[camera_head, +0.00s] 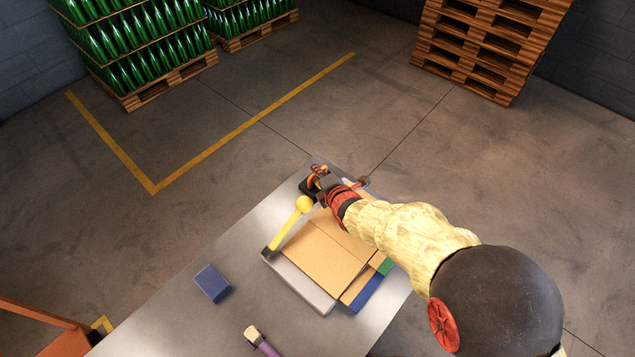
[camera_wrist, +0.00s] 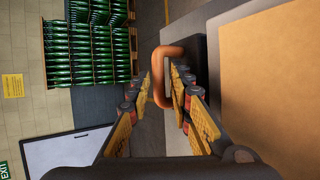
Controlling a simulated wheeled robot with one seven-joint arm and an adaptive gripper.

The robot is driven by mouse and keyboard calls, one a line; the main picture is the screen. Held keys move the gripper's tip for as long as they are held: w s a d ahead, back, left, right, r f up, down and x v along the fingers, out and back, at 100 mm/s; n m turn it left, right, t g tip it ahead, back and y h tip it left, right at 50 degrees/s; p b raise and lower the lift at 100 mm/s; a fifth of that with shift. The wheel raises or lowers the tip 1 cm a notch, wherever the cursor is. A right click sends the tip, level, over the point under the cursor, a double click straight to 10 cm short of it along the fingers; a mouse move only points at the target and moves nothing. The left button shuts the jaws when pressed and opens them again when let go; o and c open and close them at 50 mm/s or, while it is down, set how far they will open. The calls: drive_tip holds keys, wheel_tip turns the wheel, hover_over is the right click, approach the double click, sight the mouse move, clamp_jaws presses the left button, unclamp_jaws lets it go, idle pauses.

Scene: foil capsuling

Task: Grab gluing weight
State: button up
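The gluing weight (camera_head: 309,188) is a dark block with a copper-orange loop handle, at the far corner of the metal table. In the wrist view its dark grey body (camera_wrist: 199,75) lies right of the fingers, and its handle (camera_wrist: 159,80) stands out toward the left. My gripper (camera_wrist: 162,78) is open, with its yellow-padded fingers around the handle's long bar. The right finger reaches into the loop between bar and block. Whether a pad touches the bar cannot be told. In the head view my gripper (camera_head: 323,182) is at the handle, partly covering the weight.
Flat cardboard (camera_head: 322,248) lies on the table (camera_head: 215,325) close to the weight. A yellow mallet-like tool (camera_head: 290,225) lies along its left side. A blue block (camera_head: 212,283) and a purple-handled tool (camera_head: 262,342) are nearer. Bottle pallets (camera_head: 140,45) stand far behind, on the floor.

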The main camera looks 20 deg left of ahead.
drive_tip(key=shift+w+a+f, duration=0.1)
drive_tip(key=shift+w+a, duration=0.05)
drive_tip(key=shift+c, duration=1)
clamp_jaws()
drive_tip(key=shift+r, duration=0.2)
